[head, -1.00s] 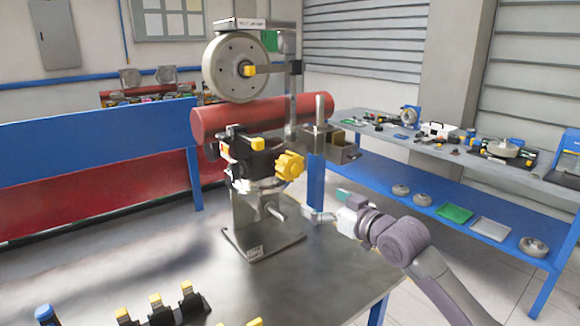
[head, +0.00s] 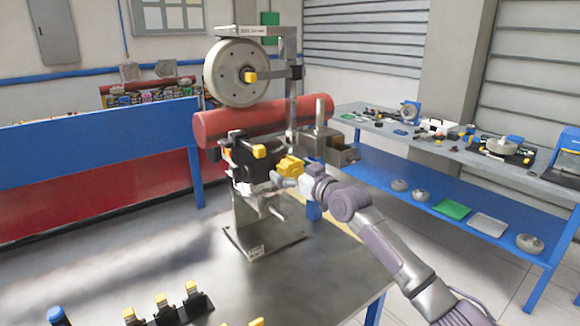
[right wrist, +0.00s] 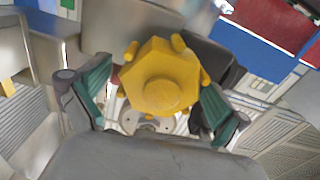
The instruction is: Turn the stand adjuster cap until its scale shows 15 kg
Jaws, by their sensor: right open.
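The adjuster cap is a yellow lobed knob (head: 290,166) on the right side of the black clamp head of the stand (head: 246,215). In the right wrist view the yellow cap (right wrist: 160,80) sits between two green-padded fingers. My right gripper (head: 282,178) is at the cap in the head view, and its fingers (right wrist: 152,98) stand apart on either side of it, with gaps visible. The scale is not readable in either view. My left gripper is not in view.
A grey wheel (head: 235,73) stands above a red cylinder (head: 265,118) on the stand. Black holders with yellow tips (head: 170,308) sit at the front of the steel table (head: 150,260). A blue-framed bench (head: 470,210) with parts is at the right.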

